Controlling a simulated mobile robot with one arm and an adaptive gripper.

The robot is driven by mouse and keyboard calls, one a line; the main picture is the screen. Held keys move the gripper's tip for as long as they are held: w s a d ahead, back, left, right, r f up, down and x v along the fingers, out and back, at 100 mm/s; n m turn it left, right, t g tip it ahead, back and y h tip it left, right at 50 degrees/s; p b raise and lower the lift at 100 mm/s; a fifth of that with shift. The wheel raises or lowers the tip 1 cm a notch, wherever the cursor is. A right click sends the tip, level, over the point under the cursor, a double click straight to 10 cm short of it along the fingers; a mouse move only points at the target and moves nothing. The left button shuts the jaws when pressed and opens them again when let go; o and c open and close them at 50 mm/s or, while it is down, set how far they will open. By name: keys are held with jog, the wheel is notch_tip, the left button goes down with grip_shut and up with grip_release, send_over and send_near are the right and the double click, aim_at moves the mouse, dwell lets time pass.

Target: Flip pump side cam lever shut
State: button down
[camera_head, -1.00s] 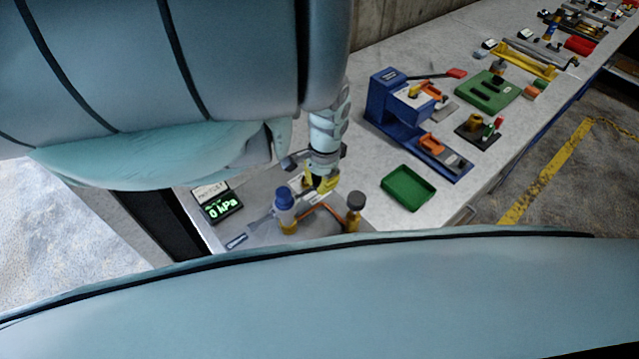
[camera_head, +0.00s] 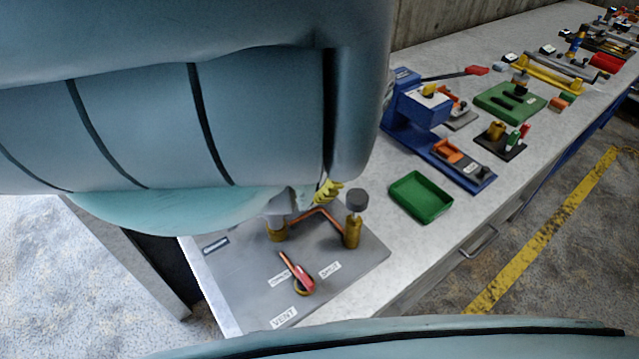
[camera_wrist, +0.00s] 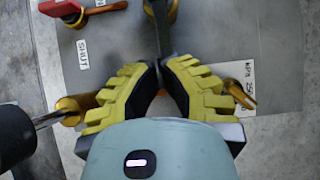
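In the head view my gripper (camera_head: 326,192) is mostly hidden behind my arm, and only part of a yellow finger shows. It is over the far side of the grey pump plate (camera_head: 235,270), near a copper pipe and a brass fitting (camera_head: 277,231) whose top is hidden. In the wrist view my gripper (camera_wrist: 158,65) has two yellow ridged fingers with tips close together. A dark grey bar (camera_wrist: 160,35) runs to the tips from a brass part (camera_wrist: 160,8). I cannot tell whether the fingers clamp this bar, or whether it is the cam lever.
A brass post with a dark knob (camera_head: 357,200) stands right of my gripper. A red vent lever (camera_head: 297,271) lies nearer on the plate. A green tray (camera_head: 420,196) and a blue press (camera_head: 410,105) stand further right. Bare bench lies around the tray.

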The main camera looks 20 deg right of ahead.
jog(key=shift+a+f+b, duration=0.15)
jog(key=shift+f+b, duration=0.2)
jog(key=shift+b, duration=0.35)
jog(key=b, duration=0.1)
jog(key=f+b, duration=0.1)
jog(key=b, duration=0.1)
jog(key=shift+s+a, duration=0.1)
jog(key=shift+a, duration=0.15)
jog(key=shift+f, duration=0.15)
jog(key=shift+s+a+f+g+y+b, duration=0.15)
jog(key=shift+f+g+y+b, duration=0.15)
jog(key=shift+y+b, duration=0.4)
jog(key=shift+a+f+b, duration=0.2)
jog(key=shift+a+b, duration=0.1)
jog(key=shift+b, duration=0.45)
jog(key=shift+s+r, duration=0.1)
jog(key=shift+r, duration=0.1)
jog(key=shift+r+p, duration=0.75)
